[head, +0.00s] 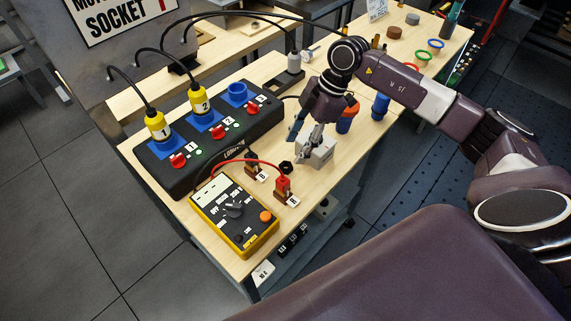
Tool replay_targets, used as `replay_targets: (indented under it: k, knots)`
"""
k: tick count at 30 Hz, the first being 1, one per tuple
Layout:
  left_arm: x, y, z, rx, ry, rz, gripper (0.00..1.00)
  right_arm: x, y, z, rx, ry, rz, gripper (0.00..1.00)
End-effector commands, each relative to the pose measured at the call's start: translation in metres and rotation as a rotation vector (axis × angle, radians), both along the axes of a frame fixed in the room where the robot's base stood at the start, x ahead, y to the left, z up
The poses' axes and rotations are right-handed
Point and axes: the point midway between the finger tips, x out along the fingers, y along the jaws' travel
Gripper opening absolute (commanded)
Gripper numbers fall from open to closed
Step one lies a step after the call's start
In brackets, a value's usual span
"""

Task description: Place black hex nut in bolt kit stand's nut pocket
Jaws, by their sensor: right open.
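A small black hex nut (286,167) lies on the wooden bench, just left of a light grey block (322,153) that looks like the bolt kit stand. My right gripper (304,145) points down over the left part of this block, up and to the right of the nut in the picture. Its fingers are apart, and I see nothing between them. The fingers and wrist cover part of the block, so its nut pocket cannot be made out. My left gripper is not in view.
A yellow multimeter (234,213) with a red lead to a post (283,187) stands in front. A black socket panel (210,139) with yellow plugs is at left. An orange-and-dark cup-like item (347,117) and a blue one (381,104) stand behind the gripper.

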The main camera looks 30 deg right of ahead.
Motion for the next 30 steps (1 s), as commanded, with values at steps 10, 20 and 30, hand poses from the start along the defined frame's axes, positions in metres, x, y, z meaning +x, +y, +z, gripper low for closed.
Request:
replay_targets:
  k: [10, 20, 30]
  knots:
    - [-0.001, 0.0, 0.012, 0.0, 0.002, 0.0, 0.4, 0.002, 0.015, -0.034, 0.003, 0.003, 0.002, 0.47]
    - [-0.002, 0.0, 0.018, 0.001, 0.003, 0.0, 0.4, 0.005, 0.026, -0.065, 0.001, -0.001, 0.001, 0.47]
    - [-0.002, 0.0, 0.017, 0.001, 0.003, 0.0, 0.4, 0.005, 0.026, -0.065, 0.001, -0.002, 0.001, 0.28]
